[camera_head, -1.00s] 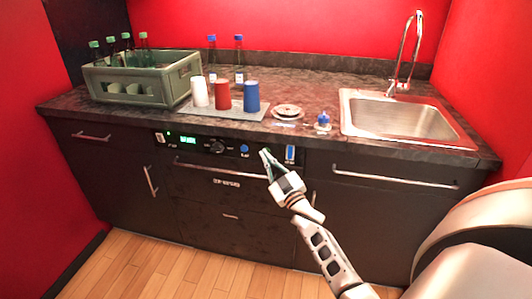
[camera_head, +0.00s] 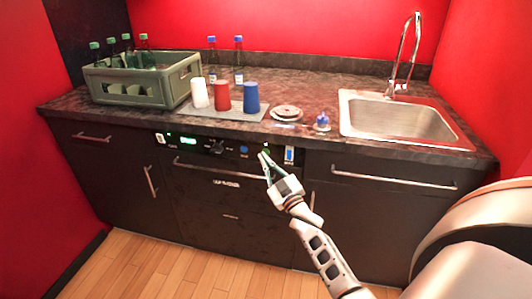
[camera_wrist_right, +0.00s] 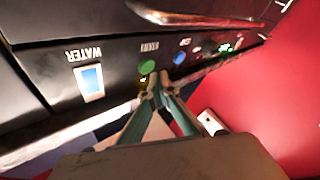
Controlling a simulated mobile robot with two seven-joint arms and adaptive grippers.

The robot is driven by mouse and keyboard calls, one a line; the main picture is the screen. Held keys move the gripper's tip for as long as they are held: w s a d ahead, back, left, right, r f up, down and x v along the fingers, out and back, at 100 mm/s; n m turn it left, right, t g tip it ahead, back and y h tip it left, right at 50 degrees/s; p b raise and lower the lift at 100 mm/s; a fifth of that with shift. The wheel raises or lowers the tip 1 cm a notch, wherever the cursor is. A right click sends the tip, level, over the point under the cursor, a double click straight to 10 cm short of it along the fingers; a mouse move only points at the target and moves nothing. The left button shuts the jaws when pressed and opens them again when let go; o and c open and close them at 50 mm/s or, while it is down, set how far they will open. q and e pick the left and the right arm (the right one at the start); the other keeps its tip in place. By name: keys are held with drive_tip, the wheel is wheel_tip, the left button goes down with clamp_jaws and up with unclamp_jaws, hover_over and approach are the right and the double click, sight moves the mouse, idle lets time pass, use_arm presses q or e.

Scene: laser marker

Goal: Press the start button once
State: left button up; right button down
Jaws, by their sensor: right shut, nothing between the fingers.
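The dishwasher's control panel runs under the counter's front edge. In the right wrist view a green round button (camera_wrist_right: 147,67) sits by a small label that seems to read START. In the head view the button shows as a small green spot (camera_head: 266,148) just above my fingertips. My right gripper (camera_head: 264,157) is shut and empty in front of the panel. In the wrist view its fingertips (camera_wrist_right: 158,88) are beside and just below the green button; I cannot tell whether they touch the panel. My left gripper is not in view.
A blue button (camera_wrist_right: 180,58) and a light-blue WATER indicator (camera_wrist_right: 90,79) flank the green button. A handle bar (camera_head: 215,171) runs below the panel. On the counter are a bottle crate (camera_head: 140,90), cups on a mat (camera_head: 245,114) and a sink (camera_head: 400,120).

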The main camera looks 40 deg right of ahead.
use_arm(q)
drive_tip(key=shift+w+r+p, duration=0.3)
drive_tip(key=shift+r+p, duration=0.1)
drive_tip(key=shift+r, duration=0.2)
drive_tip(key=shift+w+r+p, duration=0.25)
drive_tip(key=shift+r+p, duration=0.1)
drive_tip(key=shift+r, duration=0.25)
use_arm(e)
drive_tip(key=shift+s+a, duration=1.65)
drive_tip(key=shift+a, duration=0.3)
